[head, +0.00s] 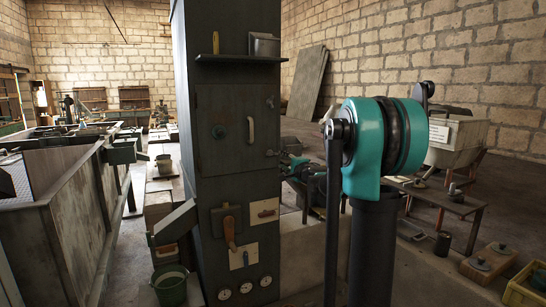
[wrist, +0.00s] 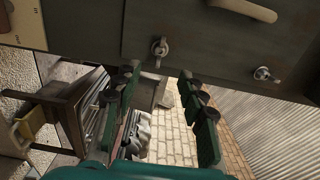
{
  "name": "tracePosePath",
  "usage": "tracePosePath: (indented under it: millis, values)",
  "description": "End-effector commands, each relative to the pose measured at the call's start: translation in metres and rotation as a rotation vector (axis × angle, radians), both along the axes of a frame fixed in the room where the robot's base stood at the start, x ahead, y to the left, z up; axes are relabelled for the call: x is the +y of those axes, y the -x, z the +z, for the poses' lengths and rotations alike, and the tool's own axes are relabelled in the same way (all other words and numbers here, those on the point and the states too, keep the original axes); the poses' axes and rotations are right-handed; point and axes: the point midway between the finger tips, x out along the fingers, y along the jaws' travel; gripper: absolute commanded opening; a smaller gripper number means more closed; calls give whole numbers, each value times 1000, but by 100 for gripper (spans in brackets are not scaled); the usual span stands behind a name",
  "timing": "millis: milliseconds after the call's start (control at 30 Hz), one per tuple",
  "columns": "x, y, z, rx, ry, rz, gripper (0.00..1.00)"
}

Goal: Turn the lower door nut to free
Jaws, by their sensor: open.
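The dark cabinet door (head: 222,125) has a pale handle (head: 251,130) and two small metal nuts at its right edge. The lower door nut (head: 272,153) is just left of my gripper (head: 284,162) in the head view. The wrist view is turned sideways: the lower door nut (wrist: 159,48) shows at top centre and the upper door nut (wrist: 264,74) to its right. My gripper (wrist: 158,73) is open and empty, its fingertips either side of the lower nut's line. The nut appears just beyond the tips; contact cannot be told.
A shelf (head: 238,59) juts out above the door. A lever (head: 229,230), pale plates and gauges (head: 246,287) sit below it. My arm covers part of the space right of the cabinet. A low bench (head: 440,203) stands farther right, and a metal trough (head: 60,215) stands left.

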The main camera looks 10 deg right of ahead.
Motion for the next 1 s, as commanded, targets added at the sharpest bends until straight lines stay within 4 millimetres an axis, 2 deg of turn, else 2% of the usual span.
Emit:
tracePosePath:
  millis: [33,300,500,700,967,1000]
  values:
    - [4,-11,0,0,0,1,41]
    - [20,-61,0,0,1,1,41]
    - [28,-87,0,0,1,0,41]
    - [32,-99,0,0,1,0,41]
    - [32,-99,0,0,1,0,41]
    - [32,-99,0,0,1,0,39]
